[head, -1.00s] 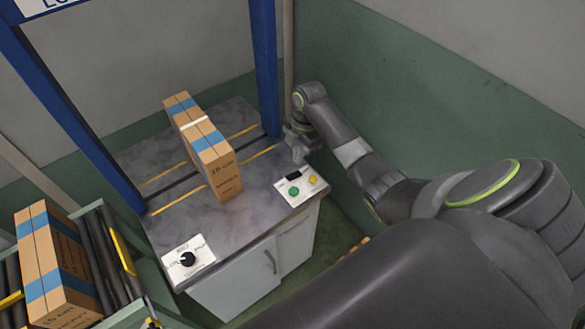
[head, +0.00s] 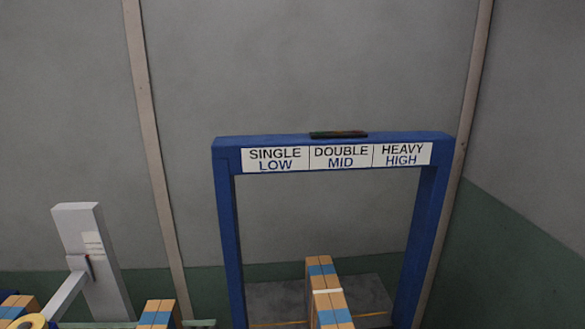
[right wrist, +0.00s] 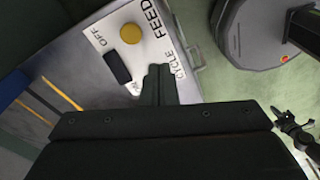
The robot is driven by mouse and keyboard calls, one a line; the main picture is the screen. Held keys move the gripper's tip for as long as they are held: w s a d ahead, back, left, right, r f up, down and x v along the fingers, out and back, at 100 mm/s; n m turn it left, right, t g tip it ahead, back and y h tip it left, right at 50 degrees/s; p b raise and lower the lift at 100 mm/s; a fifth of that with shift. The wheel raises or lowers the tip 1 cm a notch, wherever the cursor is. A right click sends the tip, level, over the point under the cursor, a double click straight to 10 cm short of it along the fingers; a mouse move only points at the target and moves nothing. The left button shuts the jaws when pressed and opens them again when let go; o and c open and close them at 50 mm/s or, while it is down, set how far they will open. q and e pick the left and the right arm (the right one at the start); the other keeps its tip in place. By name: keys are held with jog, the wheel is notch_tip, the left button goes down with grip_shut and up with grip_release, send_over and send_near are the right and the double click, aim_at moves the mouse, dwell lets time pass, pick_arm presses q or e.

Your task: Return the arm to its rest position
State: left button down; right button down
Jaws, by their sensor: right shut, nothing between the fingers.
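My right gripper (right wrist: 158,84) shows in the right wrist view, its two dark fingers shut together with nothing between them. The fingertips are over the edge of a white control panel (right wrist: 142,67) marked OFF, FEED and CYCLE, beside a yellow button (right wrist: 130,33) and a black switch (right wrist: 117,67). I cannot tell whether they touch it. Neither arm shows in the head view. A small dark gripper-like part (right wrist: 290,125) at the right of the wrist view may be my left gripper; its jaws are unclear.
A blue frame (head: 225,230) with SINGLE LOW, DOUBLE MID and HEAVY HIGH labels stands over the worktop (head: 275,300). A brown box (head: 322,272) is under it. More boxes (head: 155,313) and a pale post (head: 92,255) are at the left.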

jog(key=s+a+r+m+t+h, duration=0.1)
jog(key=s+r+m+t, duration=0.15)
jog(key=s+m, duration=0.75)
jog(key=s+r+m+t+h, duration=0.15)
jog(key=s+r+m, duration=0.3)
jog(key=s, duration=0.95)
notch_tip(320, 180, down, 26)
jog(key=d+g, duration=0.1)
jog(key=g, duration=0.1)
jog(key=s+a+f+g, duration=0.1)
jog(key=s+f, duration=1.3)
jog(key=f, duration=0.2)
jog(key=shift+s+m, duration=0.15)
jog(key=shift+m, duration=0.3)
jog(key=shift+a+y, duration=0.1)
jog(key=shift+y, duration=0.15)
